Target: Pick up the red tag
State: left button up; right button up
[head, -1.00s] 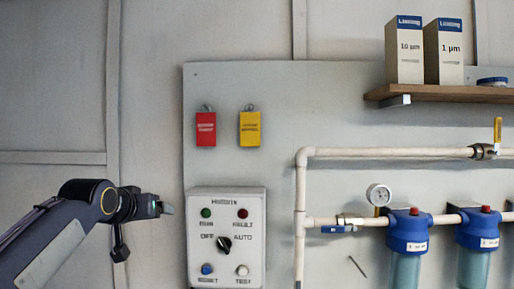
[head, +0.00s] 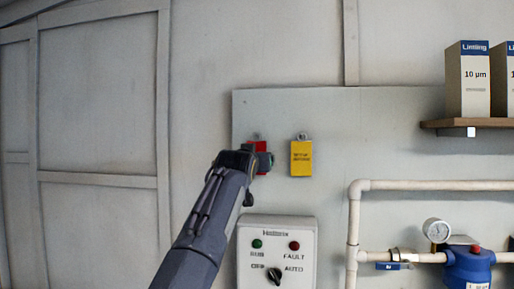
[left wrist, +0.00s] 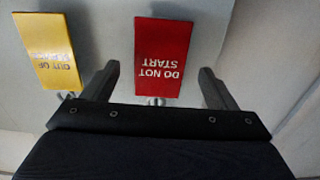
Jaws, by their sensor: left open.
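The red tag (head: 258,145) hangs on the grey wall panel, mostly hidden behind my left gripper (head: 264,161) in the head view. In the left wrist view the red tag (left wrist: 163,45) appears upside down with the words "DO NOT START", and part of its metal hook shows below it. My left gripper (left wrist: 159,72) is open there, one finger on each side of the tag, with gaps between fingers and tag. Whether the fingers reach the tag's depth is hard to tell. My right gripper is not in view.
A yellow tag (head: 301,158) hangs just right of the red one and also shows in the left wrist view (left wrist: 48,50). A control box (head: 277,255) is mounted below. White pipes (head: 430,186), a gauge (head: 437,230) and a shelf (head: 465,124) are further right.

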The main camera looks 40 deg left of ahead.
pick_arm(q)
jog(key=shift+x, duration=0.8)
jog(key=shift+d+f, duration=0.1)
jog(key=shift+c, duration=0.6)
jog(key=c, duration=0.9)
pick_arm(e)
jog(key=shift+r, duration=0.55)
pick_arm(q)
jog(key=shift+c, duration=0.2)
